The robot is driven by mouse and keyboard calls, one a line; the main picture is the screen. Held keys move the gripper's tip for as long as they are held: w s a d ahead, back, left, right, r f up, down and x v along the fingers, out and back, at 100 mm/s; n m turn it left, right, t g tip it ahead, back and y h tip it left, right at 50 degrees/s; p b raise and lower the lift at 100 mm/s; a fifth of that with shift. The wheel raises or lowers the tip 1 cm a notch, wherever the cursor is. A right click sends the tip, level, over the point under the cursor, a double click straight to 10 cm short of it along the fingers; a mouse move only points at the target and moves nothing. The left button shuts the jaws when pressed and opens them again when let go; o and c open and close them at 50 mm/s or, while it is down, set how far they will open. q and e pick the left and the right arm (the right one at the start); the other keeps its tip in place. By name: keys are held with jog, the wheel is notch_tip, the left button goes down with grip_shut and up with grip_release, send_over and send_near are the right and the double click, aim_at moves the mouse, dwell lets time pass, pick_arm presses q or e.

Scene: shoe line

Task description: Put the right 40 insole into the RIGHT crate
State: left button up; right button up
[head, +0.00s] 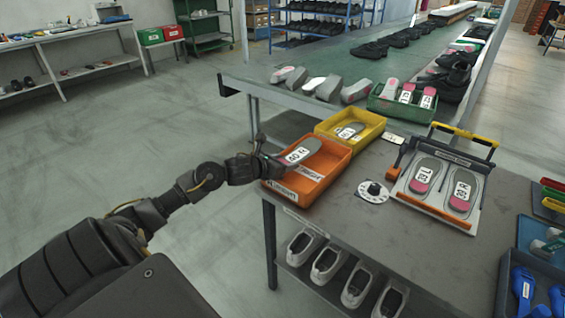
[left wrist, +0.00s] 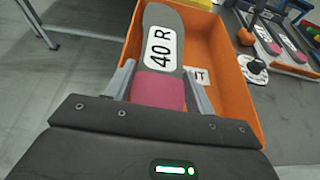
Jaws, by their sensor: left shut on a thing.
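The grey insole with a pink heel and a "40 R" label (head: 300,150) is over the orange crate (head: 321,180), whose front wall bears a label that seems to read RIGHT. My left gripper (head: 268,159) reaches over the crate's left side. In the left wrist view its two fingers (left wrist: 160,88) are shut on the pink heel of the insole (left wrist: 161,48), one on each side. The insole points away from the gripper over the orange crate (left wrist: 236,108). I cannot tell whether it touches the crate floor. My right gripper is out of view.
A yellow crate (head: 376,123) holding a labelled insole stands behind the orange one. A fixture (head: 438,205) with two labelled insoles and a black knob (head: 373,189) are to the right. A green crate (head: 386,108) stands by the conveyor. Shoes sit on the shelf below.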

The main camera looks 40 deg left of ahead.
pick_arm(q)
jog(key=shift+f, duration=0.15)
jog(key=o, duration=1)
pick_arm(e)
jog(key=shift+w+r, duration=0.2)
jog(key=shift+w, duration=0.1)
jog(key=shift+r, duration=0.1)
pick_arm(q)
jog(key=shift+r+p, duration=0.75)
jog(key=shift+b+v, duration=0.35)
jog(key=shift+v, duration=5.6)
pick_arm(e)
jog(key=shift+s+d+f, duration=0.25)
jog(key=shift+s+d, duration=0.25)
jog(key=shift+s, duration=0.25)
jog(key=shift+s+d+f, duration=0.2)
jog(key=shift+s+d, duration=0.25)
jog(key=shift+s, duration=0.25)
pick_arm(q)
jog(key=shift+f, duration=0.1)
